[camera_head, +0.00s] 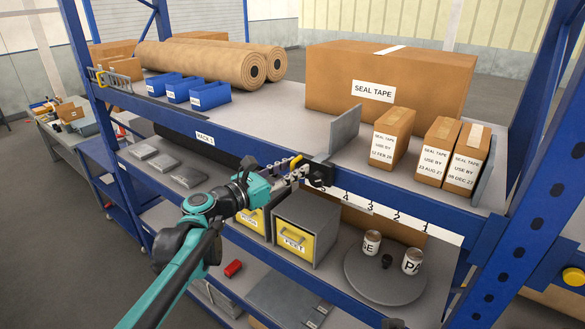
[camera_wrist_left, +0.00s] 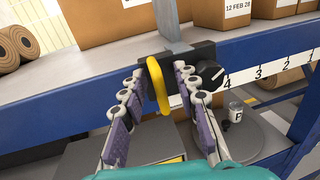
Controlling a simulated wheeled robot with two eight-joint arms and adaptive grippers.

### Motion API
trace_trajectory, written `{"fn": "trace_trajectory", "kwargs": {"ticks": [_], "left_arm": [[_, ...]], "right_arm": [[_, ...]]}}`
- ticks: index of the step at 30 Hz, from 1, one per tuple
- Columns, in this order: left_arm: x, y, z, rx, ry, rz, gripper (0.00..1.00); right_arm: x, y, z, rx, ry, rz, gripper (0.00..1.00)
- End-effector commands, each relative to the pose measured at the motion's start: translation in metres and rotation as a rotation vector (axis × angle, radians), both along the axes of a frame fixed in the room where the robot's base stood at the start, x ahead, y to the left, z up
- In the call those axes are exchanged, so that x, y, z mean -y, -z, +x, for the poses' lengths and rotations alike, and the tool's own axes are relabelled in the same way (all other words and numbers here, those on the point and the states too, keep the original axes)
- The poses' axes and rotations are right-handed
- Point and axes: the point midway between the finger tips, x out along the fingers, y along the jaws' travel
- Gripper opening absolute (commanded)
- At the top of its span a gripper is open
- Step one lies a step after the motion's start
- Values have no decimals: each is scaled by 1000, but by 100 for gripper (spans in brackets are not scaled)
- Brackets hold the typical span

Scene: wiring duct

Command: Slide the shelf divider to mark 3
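The shelf divider is a grey upright plate (camera_head: 345,130) on the upper shelf. Its black clamp (camera_head: 321,175) sits on the blue front beam, with a black knob and a yellow handle (camera_wrist_left: 158,87). The number strip (camera_head: 371,207) runs right of the clamp, reading 4, 3, 2, 1 towards the right; the clamp is left of 4, by the strip's 5 end. My left gripper (camera_head: 297,170) is at the clamp. In the left wrist view its fingers (camera_wrist_left: 160,72) are spread either side of the yellow handle, with a gap at the right finger. My right gripper is not seen.
Right of the divider stand seal tape boxes (camera_head: 391,136), with a large carton (camera_head: 390,82) behind. Left are blue bins (camera_head: 210,95) and brown rolls (camera_head: 205,62). Below are a drawer box (camera_head: 306,226) and a turntable (camera_head: 385,277) with cans. The beam front along the strip looks clear.

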Motion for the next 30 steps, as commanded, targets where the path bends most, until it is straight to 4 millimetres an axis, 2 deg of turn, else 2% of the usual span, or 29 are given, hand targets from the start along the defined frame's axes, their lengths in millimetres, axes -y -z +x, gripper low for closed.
{"fn": "trace_trajectory", "kwargs": {"ticks": [1, 2, 3, 5, 14, 17, 24, 30], "left_arm": [[0, 0, 0, 0, 0, 0, 31], [0, 0, 0, 0, 0, 0, 25], [0, 0, 0, 0, 0, 0, 15], [0, 0, 0, 0, 0, 0, 0], [3, -1, -2, 0, 1, -1, 0], [17, -1, -12, 1, 5, -2, 0], [74, -1, -53, 0, 10, -3, 0], [102, -2, -74, 0, 4, -3, 0]], "right_arm": [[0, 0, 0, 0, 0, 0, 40], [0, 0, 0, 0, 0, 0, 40], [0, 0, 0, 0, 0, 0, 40], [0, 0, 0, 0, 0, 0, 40], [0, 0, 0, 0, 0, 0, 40], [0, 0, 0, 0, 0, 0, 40], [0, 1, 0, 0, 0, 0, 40], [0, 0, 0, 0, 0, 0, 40]]}}
